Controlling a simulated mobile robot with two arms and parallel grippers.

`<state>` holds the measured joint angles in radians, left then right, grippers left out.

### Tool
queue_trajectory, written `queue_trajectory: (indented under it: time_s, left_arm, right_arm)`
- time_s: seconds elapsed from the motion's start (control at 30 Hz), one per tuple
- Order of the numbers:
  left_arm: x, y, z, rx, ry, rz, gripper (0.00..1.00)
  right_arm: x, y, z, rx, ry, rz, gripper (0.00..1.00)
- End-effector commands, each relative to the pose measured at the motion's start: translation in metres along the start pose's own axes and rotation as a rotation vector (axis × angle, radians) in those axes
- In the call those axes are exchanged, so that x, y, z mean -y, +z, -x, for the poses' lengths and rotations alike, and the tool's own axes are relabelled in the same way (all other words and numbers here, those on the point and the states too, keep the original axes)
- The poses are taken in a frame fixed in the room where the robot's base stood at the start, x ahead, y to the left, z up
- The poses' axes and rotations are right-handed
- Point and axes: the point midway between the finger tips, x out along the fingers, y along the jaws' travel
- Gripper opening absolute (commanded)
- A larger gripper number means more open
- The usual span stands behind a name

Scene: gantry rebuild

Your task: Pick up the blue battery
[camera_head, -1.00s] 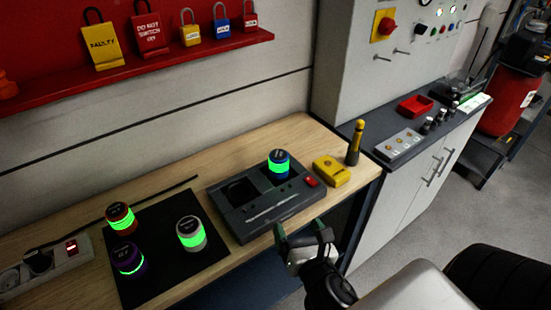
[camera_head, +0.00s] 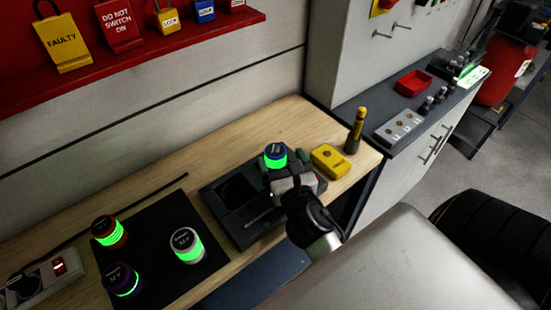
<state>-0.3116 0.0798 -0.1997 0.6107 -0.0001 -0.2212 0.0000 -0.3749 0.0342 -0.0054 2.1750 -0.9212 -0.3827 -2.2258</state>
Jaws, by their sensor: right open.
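The blue battery (camera_head: 275,156), with a glowing green band, stands upright in the right-hand slot of the dark charger (camera_head: 222,207) on the wooden bench. My right gripper (camera_head: 281,172) is open and right at the battery, on its near side. Its fingers are partly hidden, and I cannot tell whether they touch the battery. The gripper hides the right front of the charger. The charger's left slot is empty. My left gripper is not in view.
On a black mat (camera_head: 160,270) at the left stand red (camera_head: 109,232), purple (camera_head: 122,280) and white (camera_head: 187,246) batteries. A yellow device (camera_head: 330,161) and a yellow-topped tool (camera_head: 356,131) stand right of the charger. A red shelf (camera_head: 190,42) with padlocks and tags hangs above.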

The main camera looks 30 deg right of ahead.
Motion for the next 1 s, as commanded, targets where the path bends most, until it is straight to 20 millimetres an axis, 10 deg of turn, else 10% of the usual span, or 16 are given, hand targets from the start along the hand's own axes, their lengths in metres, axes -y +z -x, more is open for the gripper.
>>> queue_trajectory:
  time_s: [0.53,1.0]
  left_arm:
    - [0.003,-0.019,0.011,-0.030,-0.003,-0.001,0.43]
    - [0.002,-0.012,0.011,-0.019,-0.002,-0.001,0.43]
  right_arm:
    - [-0.003,-0.002,-0.038,0.000,0.001,0.000,0.82]
    - [-0.003,-0.001,-0.038,0.002,0.002,0.000,0.13]
